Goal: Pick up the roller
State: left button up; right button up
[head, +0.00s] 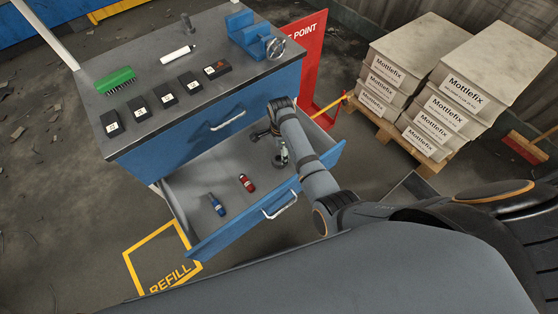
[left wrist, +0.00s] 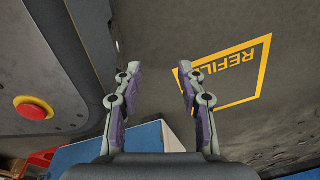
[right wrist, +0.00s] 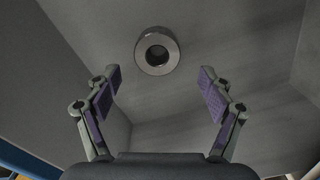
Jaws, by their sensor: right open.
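A short round metal piece with a dark centre hole (right wrist: 157,51), which looks like the roller seen end-on, is on the grey drawer floor in the right wrist view. It lies ahead of my right gripper (right wrist: 160,82), between and beyond the fingertips, apart from them. The right gripper is open and empty, and in the head view it is inside the drawer (head: 190,190), partly hidden by its arm. My left gripper (left wrist: 158,70) is open and empty above the floor in the left wrist view.
A red bottle (head: 247,183) and a blue bottle (head: 217,204) lie in the open drawer. The bench top carries a green brush (head: 115,80), several black boxes, a white cylinder (head: 178,54) and a blue vise (head: 249,36). Stacked bags (head: 455,92) stand to the right.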

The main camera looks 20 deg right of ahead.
aim_at(279, 158)
jog(key=f, duration=0.1)
jog(key=f+b, duration=0.1)
jog(key=f, duration=0.3)
jog(key=shift+s+a+f+b, duration=0.1)
jog(key=shift+s+a+b, duration=0.05)
jog(key=shift+a+b, duration=0.15)
pick_arm(q)
jog(key=shift+w+f, duration=0.2)
jog(key=shift+w, duration=1)
pick_arm(e)
jog(key=c, duration=1.4)
